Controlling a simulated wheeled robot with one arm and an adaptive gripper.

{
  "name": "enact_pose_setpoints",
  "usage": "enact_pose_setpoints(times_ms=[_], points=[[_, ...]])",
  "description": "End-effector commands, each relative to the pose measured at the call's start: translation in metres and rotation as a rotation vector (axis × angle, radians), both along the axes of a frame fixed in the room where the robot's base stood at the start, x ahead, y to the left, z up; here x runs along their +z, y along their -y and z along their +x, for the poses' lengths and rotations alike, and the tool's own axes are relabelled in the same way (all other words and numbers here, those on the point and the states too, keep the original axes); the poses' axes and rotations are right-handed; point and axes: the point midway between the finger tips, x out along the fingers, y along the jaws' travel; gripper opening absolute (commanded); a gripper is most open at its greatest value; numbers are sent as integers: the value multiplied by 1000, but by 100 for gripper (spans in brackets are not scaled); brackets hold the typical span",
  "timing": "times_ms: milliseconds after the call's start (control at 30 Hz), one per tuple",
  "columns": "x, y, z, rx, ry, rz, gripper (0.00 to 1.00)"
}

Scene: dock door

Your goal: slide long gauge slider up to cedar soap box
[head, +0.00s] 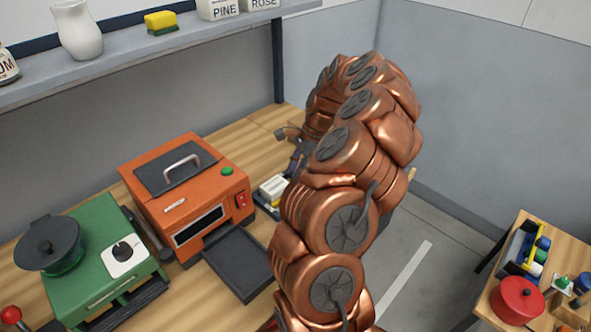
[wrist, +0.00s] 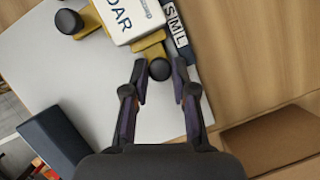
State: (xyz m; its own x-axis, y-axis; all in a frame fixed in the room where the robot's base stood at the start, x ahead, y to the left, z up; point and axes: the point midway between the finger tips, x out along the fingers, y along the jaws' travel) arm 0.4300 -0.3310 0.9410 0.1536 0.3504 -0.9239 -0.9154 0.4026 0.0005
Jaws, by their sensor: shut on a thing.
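In the wrist view, the cedar soap box (wrist: 124,16) is white with dark letters, only "DAR" readable, and is cut off by the top edge. It lies on a pale gauge board (wrist: 65,75). A gold slider (wrist: 151,42), seemingly the long gauge slider, lies along the box's near edge; I cannot tell whether they touch. My gripper (wrist: 160,72) is shut on the slider's black knob (wrist: 160,69). A second black knob (wrist: 69,21) on a gold piece is left of the box.
A dark strip marked "SML" (wrist: 177,34) is right of the box. A dark blue block (wrist: 52,140) lies at lower left. An orange machine (head: 185,190) with a dark tray (head: 240,262) stands left of my arm, with a green stove (head: 90,255) beyond. A shelf (head: 120,60) runs above.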

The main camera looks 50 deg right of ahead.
Motion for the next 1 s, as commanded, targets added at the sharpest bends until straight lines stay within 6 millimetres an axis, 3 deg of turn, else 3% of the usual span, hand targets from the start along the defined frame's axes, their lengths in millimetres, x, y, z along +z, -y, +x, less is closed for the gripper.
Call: enact_pose_setpoints(times_ms=[967,1000], points=[[0,-13,0,1,0,2,0],[0,-13,0,2,-1,2,27]])
